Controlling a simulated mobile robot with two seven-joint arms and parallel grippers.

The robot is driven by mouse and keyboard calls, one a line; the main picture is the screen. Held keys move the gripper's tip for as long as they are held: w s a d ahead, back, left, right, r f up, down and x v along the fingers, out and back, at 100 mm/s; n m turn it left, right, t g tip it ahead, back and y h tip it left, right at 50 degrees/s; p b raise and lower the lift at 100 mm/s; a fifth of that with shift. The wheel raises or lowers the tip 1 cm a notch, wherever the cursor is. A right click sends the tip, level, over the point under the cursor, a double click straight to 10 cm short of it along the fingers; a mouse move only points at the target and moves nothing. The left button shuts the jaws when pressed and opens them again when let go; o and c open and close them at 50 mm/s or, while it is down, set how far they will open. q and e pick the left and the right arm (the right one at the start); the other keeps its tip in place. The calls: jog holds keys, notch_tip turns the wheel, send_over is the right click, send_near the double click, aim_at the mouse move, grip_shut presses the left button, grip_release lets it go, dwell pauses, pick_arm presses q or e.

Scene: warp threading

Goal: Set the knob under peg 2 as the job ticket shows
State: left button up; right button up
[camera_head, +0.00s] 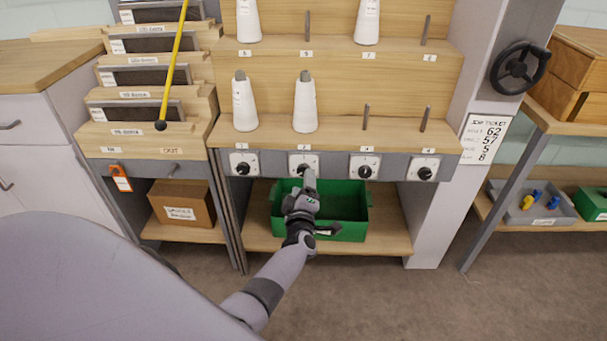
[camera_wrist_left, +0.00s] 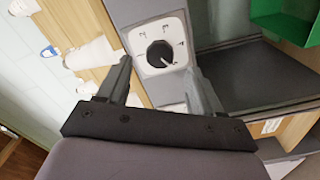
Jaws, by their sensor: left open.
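The knob under peg 2 (camera_head: 303,168) is a black dial on a white plate, on the grey rail below a shelf. In the left wrist view the knob (camera_wrist_left: 160,54) sits between my fingers, with a pale pointer line toward its lower right. My left gripper (camera_head: 309,180) is open in front of this knob, and it also shows in the left wrist view (camera_wrist_left: 160,82). Whether the fingers touch the knob cannot be told. A white cone (camera_head: 305,104) stands on peg 2. My right gripper is not seen.
More knobs sit under peg 1 (camera_head: 239,168), peg 3 (camera_head: 365,172) and peg 4 (camera_head: 425,173). A green crate (camera_head: 350,200) stands on the lower shelf behind my left arm. A black handwheel (camera_head: 519,67) is on the right post. The floor in front is clear.

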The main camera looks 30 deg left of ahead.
pick_arm(q)
jog(key=p+v, duration=0.1)
jog(key=v, duration=0.2)
jog(key=shift+s+d, duration=0.1)
jog(key=shift+s, duration=0.05)
dwell(0.5)
